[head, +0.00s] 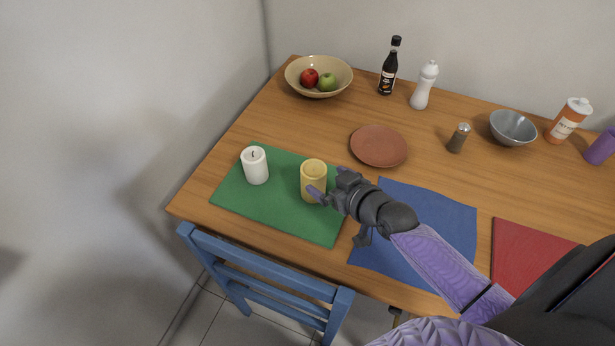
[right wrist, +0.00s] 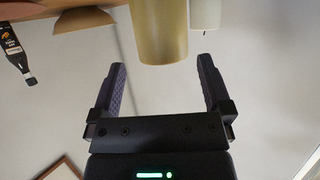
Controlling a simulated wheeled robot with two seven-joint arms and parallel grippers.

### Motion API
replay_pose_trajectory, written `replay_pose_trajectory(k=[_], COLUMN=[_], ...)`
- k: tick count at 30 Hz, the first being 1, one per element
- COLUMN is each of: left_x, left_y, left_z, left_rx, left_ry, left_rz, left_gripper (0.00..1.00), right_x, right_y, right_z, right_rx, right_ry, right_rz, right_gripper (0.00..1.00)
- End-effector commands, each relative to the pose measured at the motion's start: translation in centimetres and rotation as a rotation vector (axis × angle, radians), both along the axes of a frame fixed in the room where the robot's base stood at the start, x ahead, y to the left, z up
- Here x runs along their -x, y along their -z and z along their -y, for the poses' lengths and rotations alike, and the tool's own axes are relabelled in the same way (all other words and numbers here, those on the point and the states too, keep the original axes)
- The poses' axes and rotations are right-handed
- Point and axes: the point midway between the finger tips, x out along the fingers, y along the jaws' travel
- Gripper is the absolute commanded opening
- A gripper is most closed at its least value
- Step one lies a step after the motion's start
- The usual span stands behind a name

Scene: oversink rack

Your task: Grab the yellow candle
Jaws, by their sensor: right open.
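The yellow candle (head: 313,176) stands upright on the green placemat (head: 270,209), to the right of a white candle (head: 255,167). My right gripper (head: 326,184) is open beside the yellow candle, on its right side, with its fingers pointing at it; in the head view one finger overlaps the candle's lower front. In the right wrist view the yellow candle (right wrist: 160,32) appears ahead of the gap between the open fingers (right wrist: 161,85), and nothing is between them. The white candle (right wrist: 204,14) shows behind it. My left gripper is not in view.
A terracotta plate (head: 379,146) and a blue placemat (head: 430,215) lie nearby. A fruit bowl (head: 319,76), a dark bottle (head: 390,67) and a white bottle (head: 424,85) stand at the back. A blue chair (head: 265,279) stands at the front edge.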

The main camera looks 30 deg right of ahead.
Motion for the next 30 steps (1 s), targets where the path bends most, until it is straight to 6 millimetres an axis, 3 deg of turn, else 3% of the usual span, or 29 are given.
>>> replay_pose_trajectory(k=[6, 9, 16, 27, 30], left_x=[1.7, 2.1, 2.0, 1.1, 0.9], left_y=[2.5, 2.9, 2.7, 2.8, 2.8], left_z=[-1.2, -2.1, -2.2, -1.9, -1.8], left_rx=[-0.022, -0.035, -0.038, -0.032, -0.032], left_ry=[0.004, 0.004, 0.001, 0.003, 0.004], left_rz=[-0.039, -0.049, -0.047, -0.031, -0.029], left_gripper=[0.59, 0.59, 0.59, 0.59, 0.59], right_x=[-3.5, -4.8, -5.0, -5.0, -5.0], right_y=[2.6, 2.8, 2.6, 2.6, 2.6], right_z=[-1.0, -1.2, -1.2, -1.2, -1.2], right_rx=[-0.002, -0.001, 0.001, 0.001, 0.001], right_ry=[0.000, -0.001, -0.001, -0.001, -0.001], right_rz=[0.000, -0.001, -0.001, -0.001, 0.000], right_gripper=[1.00, 1.00, 1.00, 0.24, 0.08])
